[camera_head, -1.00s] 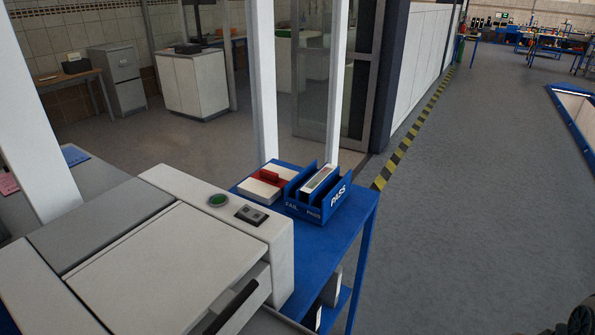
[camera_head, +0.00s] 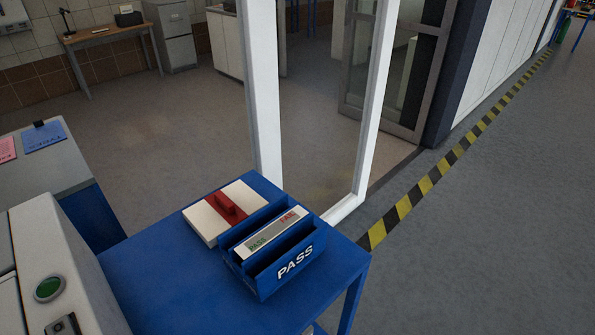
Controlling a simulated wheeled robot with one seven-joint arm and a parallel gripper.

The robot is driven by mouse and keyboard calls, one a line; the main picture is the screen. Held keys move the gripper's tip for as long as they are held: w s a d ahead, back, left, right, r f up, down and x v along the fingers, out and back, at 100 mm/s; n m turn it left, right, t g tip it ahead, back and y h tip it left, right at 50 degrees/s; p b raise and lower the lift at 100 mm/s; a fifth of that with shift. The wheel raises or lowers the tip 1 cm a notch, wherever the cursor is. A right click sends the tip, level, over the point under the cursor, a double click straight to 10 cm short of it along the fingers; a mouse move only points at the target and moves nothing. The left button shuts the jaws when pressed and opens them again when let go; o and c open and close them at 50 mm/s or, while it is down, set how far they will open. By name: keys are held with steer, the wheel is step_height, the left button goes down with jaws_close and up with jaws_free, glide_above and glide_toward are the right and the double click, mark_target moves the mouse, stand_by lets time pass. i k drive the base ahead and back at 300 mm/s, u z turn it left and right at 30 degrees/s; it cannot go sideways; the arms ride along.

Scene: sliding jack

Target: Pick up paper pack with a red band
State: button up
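A white, flat paper pack with a red band (camera_head: 208,221) lies on the blue table (camera_head: 160,288), behind and left of a blue divided box. The band runs across its middle and has a raised red piece on top. My gripper is not in view.
A light panel with coloured lettering (camera_head: 262,241) sits in the box. A white machine with a green button (camera_head: 49,289) stands at the left. A white post (camera_head: 262,100) rises behind the table. Open floor (camera_head: 480,260) lies to the right, past a yellow-black stripe (camera_head: 425,184).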

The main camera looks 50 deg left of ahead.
mark_target(223, 209)
steer(key=i, duration=0.35)
steer(key=u, duration=3.05)
steer(key=i, duration=0.5)
steer(key=z, duration=0.05)
